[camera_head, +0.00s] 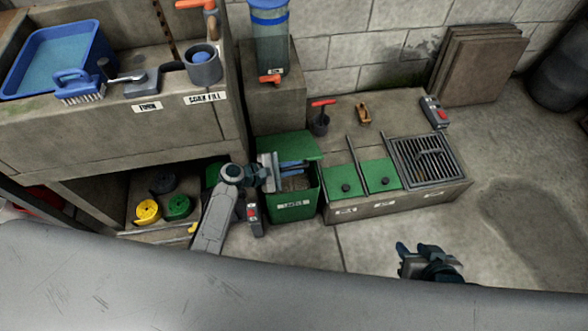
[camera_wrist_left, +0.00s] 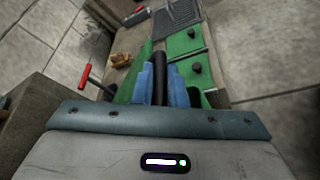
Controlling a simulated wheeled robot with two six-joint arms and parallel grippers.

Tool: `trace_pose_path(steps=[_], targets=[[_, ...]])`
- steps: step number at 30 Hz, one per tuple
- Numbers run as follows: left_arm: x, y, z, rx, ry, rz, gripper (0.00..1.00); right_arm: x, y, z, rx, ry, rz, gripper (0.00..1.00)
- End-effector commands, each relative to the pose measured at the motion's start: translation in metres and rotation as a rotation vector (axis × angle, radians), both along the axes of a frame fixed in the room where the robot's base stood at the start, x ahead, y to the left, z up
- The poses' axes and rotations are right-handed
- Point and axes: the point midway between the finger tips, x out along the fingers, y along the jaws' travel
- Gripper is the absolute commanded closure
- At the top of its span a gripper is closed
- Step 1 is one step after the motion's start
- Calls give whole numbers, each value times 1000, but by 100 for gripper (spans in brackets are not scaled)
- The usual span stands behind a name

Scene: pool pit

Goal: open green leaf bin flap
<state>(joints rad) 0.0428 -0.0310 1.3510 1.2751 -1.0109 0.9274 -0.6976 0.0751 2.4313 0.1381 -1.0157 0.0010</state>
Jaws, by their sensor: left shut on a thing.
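The green leaf bin (camera_head: 293,207) stands on the floor left of the low concrete block, with a label on its front. Its green flap (camera_head: 292,143) is raised at the back, and brown contents show inside the opening. My left gripper (camera_head: 293,167) is over the bin opening. In the left wrist view its blue fingers (camera_wrist_left: 164,88) are closed around a dark round bar (camera_wrist_left: 160,72), which looks like the flap's handle. A green edge of the flap (camera_wrist_left: 139,72) shows beside the fingers. My right gripper (camera_head: 428,262) is low over the floor at right, away from the bin; its jaw gap is unclear.
The low block carries two green lids (camera_head: 362,180), a metal grate (camera_head: 428,160), a red-handled tool (camera_head: 321,118) and a tan clip (camera_head: 364,115). A concrete counter (camera_head: 110,140) stands left, with yellow and green coils (camera_head: 163,208) below.

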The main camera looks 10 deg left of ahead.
Motion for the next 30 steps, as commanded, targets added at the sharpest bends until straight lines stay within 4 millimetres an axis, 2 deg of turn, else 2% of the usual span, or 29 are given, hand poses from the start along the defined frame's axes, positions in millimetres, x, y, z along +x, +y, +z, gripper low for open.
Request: trace_pose_path(steps=[12,30], targets=[[8,3,13,3,-1,-1,100,-5,-7,8,-45,83,10,64],[9,4,14,3,-1,-1,100,-7,-8,8,-54,98,9,64]])
